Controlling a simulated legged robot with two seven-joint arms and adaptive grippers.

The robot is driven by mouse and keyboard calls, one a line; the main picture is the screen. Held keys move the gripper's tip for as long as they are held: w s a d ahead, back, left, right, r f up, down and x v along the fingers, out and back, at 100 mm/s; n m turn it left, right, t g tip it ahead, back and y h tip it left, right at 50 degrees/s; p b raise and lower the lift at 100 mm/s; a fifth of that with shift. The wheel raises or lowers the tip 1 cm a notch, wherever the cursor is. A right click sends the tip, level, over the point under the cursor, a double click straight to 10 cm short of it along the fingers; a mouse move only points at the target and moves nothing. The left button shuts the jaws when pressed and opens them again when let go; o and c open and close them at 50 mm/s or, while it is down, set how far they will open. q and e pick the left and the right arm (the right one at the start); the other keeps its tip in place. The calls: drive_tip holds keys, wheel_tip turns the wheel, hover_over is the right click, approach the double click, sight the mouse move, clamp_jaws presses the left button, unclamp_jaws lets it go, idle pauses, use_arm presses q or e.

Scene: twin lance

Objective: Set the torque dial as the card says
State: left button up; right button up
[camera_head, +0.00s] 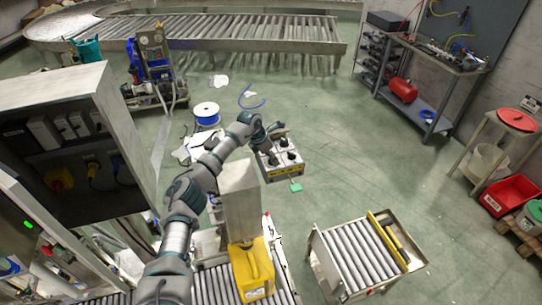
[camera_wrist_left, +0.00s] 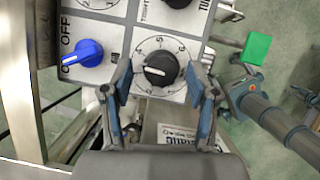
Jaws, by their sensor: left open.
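A grey control box (camera_head: 283,172) with several dark knobs stands in the middle of the head view. In the left wrist view its panel (camera_wrist_left: 113,40) shows a black dial (camera_wrist_left: 160,68) inside a ring of numbers, with a white mark on its left side. My left gripper (camera_wrist_left: 157,88) is open, its fingers on either side of the dial's lower part; I cannot tell whether they touch it. In the head view the left gripper (camera_head: 270,133) is over the box's far side.
A blue knob (camera_wrist_left: 83,53) beside OFF is left of the dial. A green tag (camera_wrist_left: 256,48) is at the panel's right. A yellow case (camera_head: 251,270) stands on rollers near my arm. A roller cart (camera_head: 350,262) is at front right. Open floor lies right of the box.

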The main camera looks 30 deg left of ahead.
use_arm(q)
clamp_jaws()
drive_tip(key=shift+r+n, duration=0.1)
drive_tip(key=shift+n, duration=0.3)
drive_tip(key=n+y+p, duration=0.1)
drive_tip(key=n, duration=0.1)
drive_tip(key=shift+d+n+t, duration=0.15)
drive_tip(key=shift+n+t, duration=0.25)
drive_tip(key=n+y, duration=0.1)
drive_tip(key=n, duration=0.1)
drive_tip(key=shift+d+n, duration=0.1)
drive_tip(key=shift+n, duration=0.3)
drive_tip(key=n+y+b, duration=0.1)
drive_tip(key=n+y, duration=0.1)
drive_tip(key=n, duration=0.2)
drive_tip(key=shift+d+n, duration=0.15)
drive_tip(key=shift+n, duration=0.15)
drive_tip(key=n, duration=0.2)
drive_tip(key=n+g+y+b, duration=0.1)
drive_tip(key=n, duration=0.1)
drive_tip(key=shift+w+d+r+n+y, duration=0.1)
drive_tip(key=shift+n+y, duration=0.2)
drive_tip(key=shift+g, duration=0.3)
